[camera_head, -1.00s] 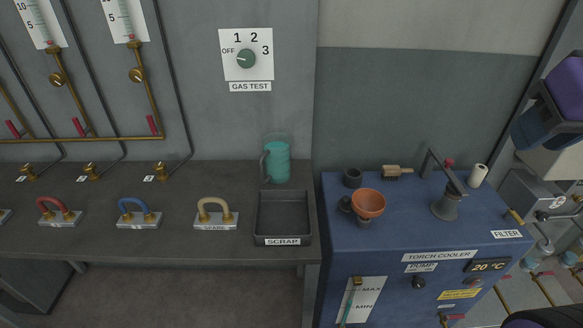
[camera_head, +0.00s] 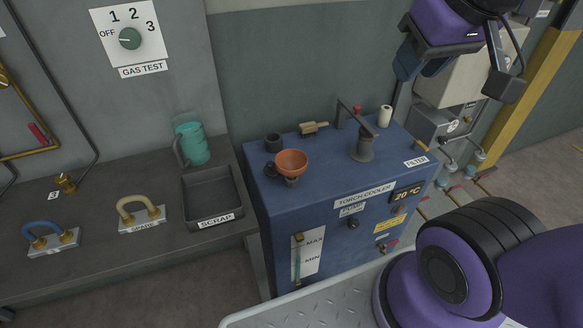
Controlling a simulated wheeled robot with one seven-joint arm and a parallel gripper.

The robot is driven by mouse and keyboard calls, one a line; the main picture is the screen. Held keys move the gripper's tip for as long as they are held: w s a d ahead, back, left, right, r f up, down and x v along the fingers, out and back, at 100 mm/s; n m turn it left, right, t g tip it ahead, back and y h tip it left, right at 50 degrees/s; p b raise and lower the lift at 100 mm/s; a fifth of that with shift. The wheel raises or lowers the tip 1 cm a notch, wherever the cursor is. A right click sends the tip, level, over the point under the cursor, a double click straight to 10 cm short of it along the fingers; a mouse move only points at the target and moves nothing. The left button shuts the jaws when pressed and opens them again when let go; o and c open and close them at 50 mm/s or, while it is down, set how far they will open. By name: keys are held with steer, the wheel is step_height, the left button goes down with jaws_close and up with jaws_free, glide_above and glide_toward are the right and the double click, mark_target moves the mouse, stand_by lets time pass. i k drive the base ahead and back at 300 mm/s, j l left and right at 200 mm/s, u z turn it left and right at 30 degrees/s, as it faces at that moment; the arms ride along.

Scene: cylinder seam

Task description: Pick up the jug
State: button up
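The jug (camera_head: 193,146) is a teal, see-through pitcher with a dark handle on its left side. It stands upright at the back of the dark bench, just behind the scrap tray (camera_head: 206,226), against the grey wall. My gripper (camera_head: 500,82) is at the upper right, on the end of my purple arm, high and far to the right of the jug.
Handled blocks, including the spare (camera_head: 141,213), sit left of the tray.

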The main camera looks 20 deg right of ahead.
mark_target(189, 146)
steer(key=j, duration=1)
steer(key=i+j, duration=0.15)
steer(key=j, duration=0.85)
steer(key=i+j, duration=0.15)
